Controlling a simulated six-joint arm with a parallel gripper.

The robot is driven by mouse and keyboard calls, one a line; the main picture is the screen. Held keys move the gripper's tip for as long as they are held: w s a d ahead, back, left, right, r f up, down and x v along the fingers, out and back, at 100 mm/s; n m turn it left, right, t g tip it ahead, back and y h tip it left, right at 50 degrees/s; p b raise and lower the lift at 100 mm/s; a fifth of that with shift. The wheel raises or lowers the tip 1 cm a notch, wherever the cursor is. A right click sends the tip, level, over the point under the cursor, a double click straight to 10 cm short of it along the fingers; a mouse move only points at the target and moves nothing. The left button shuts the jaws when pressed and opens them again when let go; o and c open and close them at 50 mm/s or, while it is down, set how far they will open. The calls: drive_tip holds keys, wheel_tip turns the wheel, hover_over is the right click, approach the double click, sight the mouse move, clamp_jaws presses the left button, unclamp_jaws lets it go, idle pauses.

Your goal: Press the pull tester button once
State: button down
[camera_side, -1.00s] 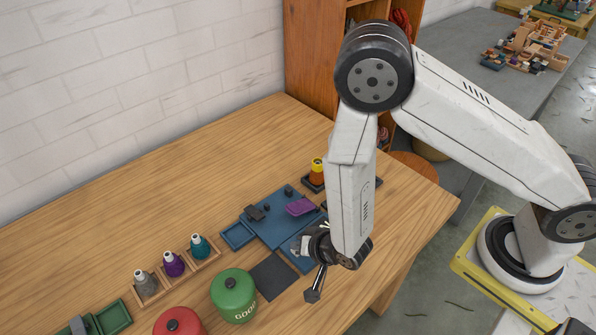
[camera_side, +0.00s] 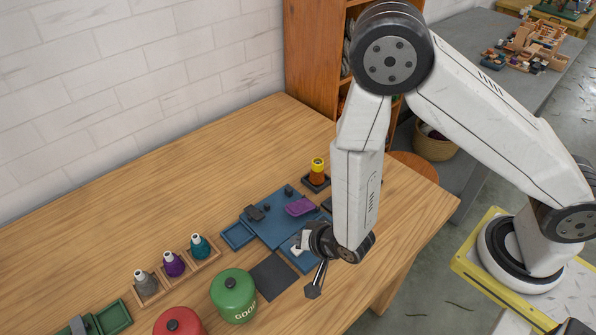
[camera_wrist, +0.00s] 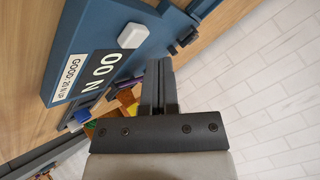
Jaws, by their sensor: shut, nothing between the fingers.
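The pull tester (camera_side: 268,225) is a flat blue device on the wooden table, with dark fittings and a purple piece (camera_side: 300,206) on it. In the wrist view its blue panel (camera_wrist: 97,22) carries a "00 N" display (camera_wrist: 99,72), a label reading "GOOD: 20 N UP" and a white raised button (camera_wrist: 133,36). My gripper (camera_wrist: 158,66) is shut and empty, its dark fingertips beside the panel, close to the white button in the picture. I cannot tell whether they touch anything.
A green pot (camera_side: 233,296) and a red pot (camera_side: 179,324) stand at the front. A wooden rack (camera_side: 178,275) holds grey, purple and teal cones. An amber and yellow post (camera_side: 317,172) stands behind the tester. A dark mat (camera_side: 273,275) lies in front.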

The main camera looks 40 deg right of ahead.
sight(299, 252)
drive_tip(key=shift+r, duration=2.2)
drive_tip(key=shift+w+d+r+g, duration=0.2)
drive_tip(key=shift+d+r+g, duration=0.1)
drive_tip(key=shift+d+r, duration=0.15)
drive_tip(key=s+d+r+n+g, duration=0.3)
drive_tip(key=d+r+n, duration=0.1)
drive_tip(key=d+r, duration=0.2)
drive_tip(key=s+d+r+n+g+h, duration=0.1)
drive_tip(key=s+d+r+n+g, duration=0.2)
drive_tip(key=d+r, duration=0.3)
drive_tip(key=shift+s+d+n, duration=0.2)
drive_tip(key=shift+d+n, duration=0.2)
drive_tip(key=shift+d, duration=1.4)
drive_tip(key=shift+r, duration=0.1)
